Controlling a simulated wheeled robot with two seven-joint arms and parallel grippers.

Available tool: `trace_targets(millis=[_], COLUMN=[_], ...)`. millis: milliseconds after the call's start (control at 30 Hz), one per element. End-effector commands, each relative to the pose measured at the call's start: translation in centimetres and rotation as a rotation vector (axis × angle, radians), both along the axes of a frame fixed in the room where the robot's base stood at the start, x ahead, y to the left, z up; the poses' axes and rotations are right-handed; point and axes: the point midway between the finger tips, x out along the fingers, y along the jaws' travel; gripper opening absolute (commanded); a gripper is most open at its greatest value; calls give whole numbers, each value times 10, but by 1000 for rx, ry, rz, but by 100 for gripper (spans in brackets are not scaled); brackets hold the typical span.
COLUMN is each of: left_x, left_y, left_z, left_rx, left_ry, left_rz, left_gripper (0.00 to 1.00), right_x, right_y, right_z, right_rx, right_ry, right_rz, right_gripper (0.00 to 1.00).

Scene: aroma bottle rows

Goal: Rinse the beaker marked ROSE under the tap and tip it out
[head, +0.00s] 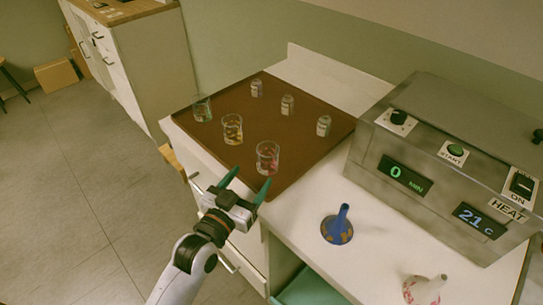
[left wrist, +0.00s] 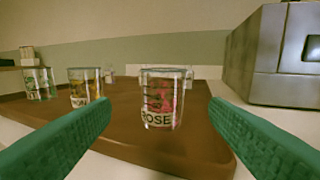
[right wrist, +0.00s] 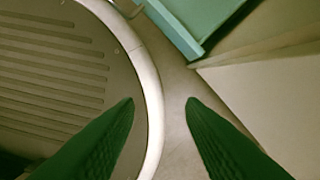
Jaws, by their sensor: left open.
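The ROSE beaker (head: 267,158) stands upright on the brown tray near its front edge, with pinkish-red contents. In the left wrist view the beaker (left wrist: 161,100) stands ahead between the fingertips, its ROSE label facing me. My left gripper (head: 248,184) is open and empty, just in front of the beaker and apart from it. My right gripper (right wrist: 160,105) shows only in the right wrist view, fingers spread, with nothing between them. No tap is visible.
The brown tray (head: 232,88) also holds a yellow beaker (head: 232,129), a greenish beaker (head: 202,108) and three small bottles, one a bottle (head: 323,125) at right. A metal heater box (head: 450,150), blue funnel (head: 338,228) and white-red funnel (head: 424,290) stand to the right.

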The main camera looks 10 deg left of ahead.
Motion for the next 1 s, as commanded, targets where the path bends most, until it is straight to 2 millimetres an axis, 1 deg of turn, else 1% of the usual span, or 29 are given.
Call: trace_targets(millis=[33,100,233,333,433,600,700,800,967,1000], left_x=[11,22,37,42,51,76,86,90,90,90], left_y=[-3,-7,-11,-12,-16,-24,-27,-28,-28,-28], left_z=[2,2,1,0,0,-3,-3,-4,-4,-4], left_rx=[-1,0,0,0,-1,0,-1,-1,0,0], left_ry=[-2,-1,0,1,0,0,0,1,1,1], left_rz=[0,0,0,0,0,0,0,0,0,0], left_gripper=[70,70,70,70,70,70,70,70,70,68], right_x=[0,-5,-26,-34,-32,-26,-23,-21,-20,-20], right_y=[-1,-1,-2,-2,-3,-3,-3,-3,-3,-3], right_z=[3,4,5,5,7,13,14,14,14,14], right_rx=[-1,-2,-3,-4,-5,-5,-4,-4,-4,-4], right_ry=[0,8,35,47,45,36,32,29,27,27], right_rz=[0,0,-1,-1,-1,-2,-2,-2,-2,-2], right_gripper=[36,36,36,36,36,36,36,36,36,36])
